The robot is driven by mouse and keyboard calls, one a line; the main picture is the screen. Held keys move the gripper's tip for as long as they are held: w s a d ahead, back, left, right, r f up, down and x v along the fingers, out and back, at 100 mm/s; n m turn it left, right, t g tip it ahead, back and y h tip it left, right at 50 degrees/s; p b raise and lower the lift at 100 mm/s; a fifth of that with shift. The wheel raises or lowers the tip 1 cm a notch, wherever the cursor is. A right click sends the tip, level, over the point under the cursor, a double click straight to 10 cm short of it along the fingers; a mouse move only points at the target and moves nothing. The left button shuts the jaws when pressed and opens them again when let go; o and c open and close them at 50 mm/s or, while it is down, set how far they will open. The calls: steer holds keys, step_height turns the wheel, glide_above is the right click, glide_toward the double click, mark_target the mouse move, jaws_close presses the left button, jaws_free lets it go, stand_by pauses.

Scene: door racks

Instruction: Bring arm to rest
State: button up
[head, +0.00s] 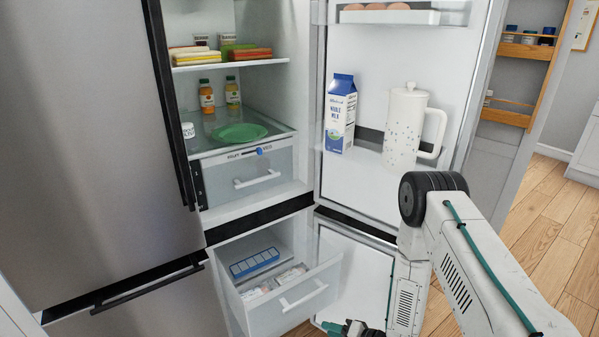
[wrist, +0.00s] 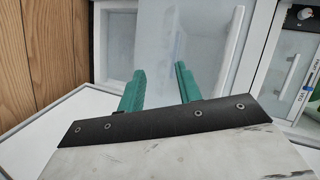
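My arm (head: 455,255) reaches in from the lower right of the head view, its elbow in front of the open fridge door. My gripper (wrist: 159,69) shows two green fingers spread apart in the wrist view, with nothing visible between them. In the head view only a small green and dark part of it shows at the bottom edge, low by the open lower door (head: 350,270).
The upper fridge door (head: 355,60) stands open, with a milk carton (head: 340,113) and a white pitcher (head: 404,130) on its shelf. The freezer drawer (head: 292,301) is pulled out, holding a blue ice tray (head: 254,262). Wooden floor (head: 545,222) is clear at right.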

steer(key=d+r+n+g+h, duration=0.2)
steer(key=d+n+g+h, duration=0.2)
steer(key=d+h, duration=0.5)
steer(key=s+d+r+g+h, duration=0.1)
steer(key=d+r+h, duration=0.1)
steer(key=d+r, duration=0.35)
steer(key=s+d+r+g+h, duration=0.1)
steer(key=s+d+r+g, duration=0.15)
steer(key=r, duration=0.55)
steer(key=s+r, duration=0.8)
steer(key=r, duration=0.4)
steer(key=s+r+t, duration=0.1)
steer(key=s+r, duration=0.7)
steer(key=r, duration=0.4)
steer(key=s+a+r, duration=0.1)
steer(key=s+r, duration=0.7)
steer(key=r, duration=0.4)
steer(key=shift+s, duration=0.25)
steer(key=shift+r, duration=0.1)
steer(key=shift+o, duration=0.2)
steer(key=shift+a, duration=0.1)
